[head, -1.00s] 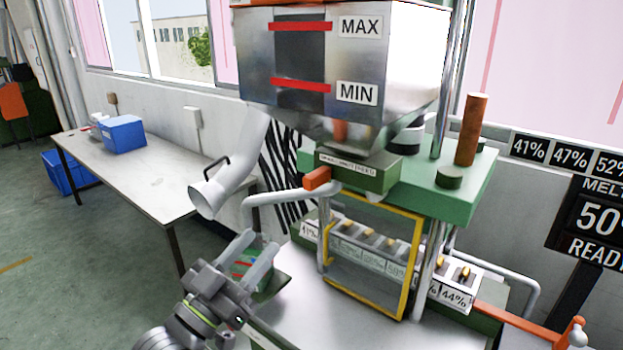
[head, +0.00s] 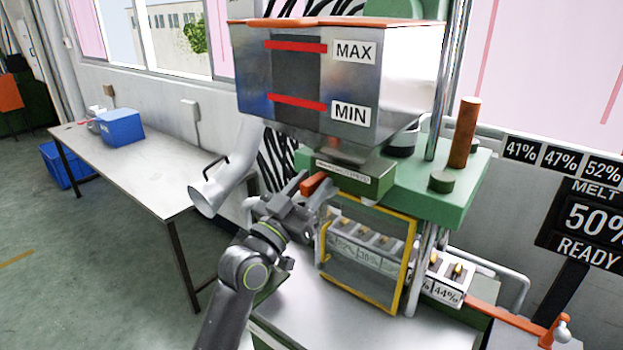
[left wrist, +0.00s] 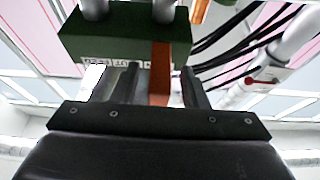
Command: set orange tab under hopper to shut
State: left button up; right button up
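The orange tab (head: 313,183) sticks out from the left end of the green block (head: 368,186) under the steel hopper (head: 222,0) (head: 395,75). My left gripper (head: 316,188) is at the tab, its arm reaching up from below. In the left wrist view the orange tab (left wrist: 160,72) stands between the two fingers, with a gap visible on either side, and the green block (left wrist: 80,38) lies just beyond. The left gripper is open around the tab and does not appear to press on it. The label on the block is too small to read. My right gripper is not in view.
A yellow-framed guard (head: 410,265) stands below the block, close to my left gripper. A grey chute (head: 205,197) is to the left. A table (head: 150,180) with a blue bin (head: 121,128) stands further left. A melt display (head: 590,220) reads 50% and READY.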

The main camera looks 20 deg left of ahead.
pick_arm(q)
jog(key=shift+w+d+r, duration=0.1)
jog(key=shift+w+r, duration=0.05)
grip_shut()
dwell(0.4)
